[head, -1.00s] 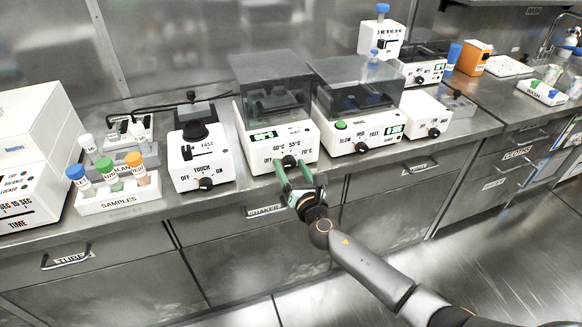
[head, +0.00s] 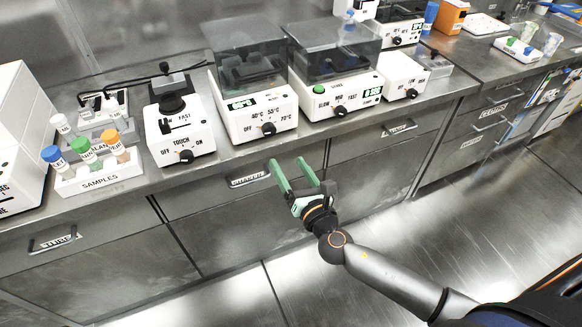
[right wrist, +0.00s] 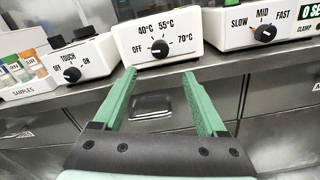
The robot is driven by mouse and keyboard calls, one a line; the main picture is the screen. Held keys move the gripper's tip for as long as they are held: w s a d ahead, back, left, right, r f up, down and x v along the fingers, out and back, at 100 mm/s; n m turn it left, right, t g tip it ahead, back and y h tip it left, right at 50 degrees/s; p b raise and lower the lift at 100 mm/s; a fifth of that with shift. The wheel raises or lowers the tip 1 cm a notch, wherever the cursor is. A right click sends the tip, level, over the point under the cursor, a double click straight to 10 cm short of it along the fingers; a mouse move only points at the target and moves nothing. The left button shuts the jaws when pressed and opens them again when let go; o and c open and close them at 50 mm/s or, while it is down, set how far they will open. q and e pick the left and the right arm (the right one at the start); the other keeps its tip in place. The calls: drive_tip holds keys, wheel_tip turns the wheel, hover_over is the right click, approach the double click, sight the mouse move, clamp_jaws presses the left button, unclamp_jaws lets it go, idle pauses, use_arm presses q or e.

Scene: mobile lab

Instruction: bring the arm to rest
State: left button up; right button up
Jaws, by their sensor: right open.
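My right gripper (head: 293,175) has green fingers, spread apart with nothing between them. In the head view it is in front of the drawer fronts, below the bench edge and below the heater with the temperature dial (head: 268,129). In the right wrist view the open fingers (right wrist: 162,98) point toward the bench front, with the heater (right wrist: 160,35) beyond them and a drawer handle behind the gap. My left gripper is not in view.
On the bench stand a samples rack (head: 99,182) with capped tubes, a touch mixer (head: 180,135) and a speed-dial shaker (head: 338,98). Drawers with handles (head: 248,178) line the front. The floor (head: 450,200) at right is clear.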

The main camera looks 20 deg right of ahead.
drive_tip(key=shift+s, duration=0.2)
idle(0.4)
drive_tip(key=s+a+f+m+g+y+p, duration=0.1)
drive_tip(key=s+f+m+g+p, duration=0.2)
drive_tip(key=s+f+m, duration=0.3)
drive_tip(key=s+f+m+g+p, duration=0.4)
drive_tip(key=s+m, duration=1.2)
drive_tip(key=m, duration=0.8)
drive_tip(key=shift+a+f+m+g+y, duration=0.4)
drive_tip(key=shift+f+g, duration=0.4)
drive_tip(key=shift+f, duration=0.1)
